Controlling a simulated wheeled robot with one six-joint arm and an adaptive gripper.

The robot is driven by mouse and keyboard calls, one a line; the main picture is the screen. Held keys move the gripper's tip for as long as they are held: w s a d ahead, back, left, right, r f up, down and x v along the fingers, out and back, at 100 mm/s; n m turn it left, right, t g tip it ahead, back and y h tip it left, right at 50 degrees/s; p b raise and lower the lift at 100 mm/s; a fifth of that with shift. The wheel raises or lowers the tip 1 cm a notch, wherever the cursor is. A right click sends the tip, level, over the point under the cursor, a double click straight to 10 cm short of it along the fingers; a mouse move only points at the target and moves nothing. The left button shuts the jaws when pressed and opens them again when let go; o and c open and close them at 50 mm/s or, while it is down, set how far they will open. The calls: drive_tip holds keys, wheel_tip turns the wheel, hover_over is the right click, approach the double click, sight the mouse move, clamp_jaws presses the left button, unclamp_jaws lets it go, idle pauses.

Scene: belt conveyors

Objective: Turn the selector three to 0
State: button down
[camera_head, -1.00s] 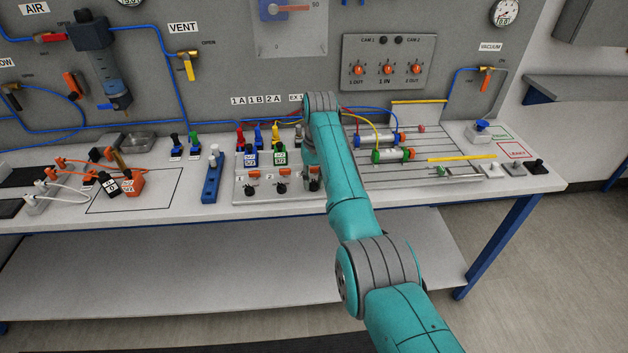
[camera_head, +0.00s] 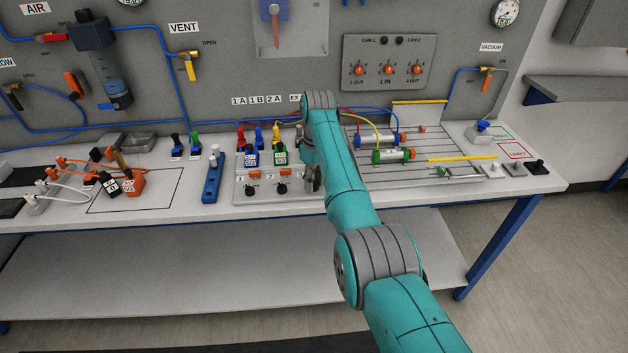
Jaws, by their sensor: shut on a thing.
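The selector panel (camera_head: 265,197) is on the bench, left of my arm. Two black selector knobs show on it, the first (camera_head: 252,190) and the second (camera_head: 281,189), each with an orange piece behind it. My gripper (camera_head: 312,186) is at the panel's right end, pointing down at the third position. It is shut on selector three, which is mostly hidden by the gripper and my arm. The direction its pointer faces cannot be read.
Coloured plugs with hoses (camera_head: 280,150) stand just behind the selectors. A blue block (camera_head: 212,178) is to the left. Cylinders (camera_head: 392,155) lie on the grooved plate to the right. The bench front edge is clear between the blue block and the panel.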

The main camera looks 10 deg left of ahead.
idle(0.4)
drive_tip(key=c, duration=0.9)
unclamp_jaws()
drive_tip(key=r, duration=1.2)
drive_tip(key=shift+w+d, duration=0.25)
drive_tip(key=shift+w, duration=0.05)
drive_tip(key=shift+f, duration=0.1)
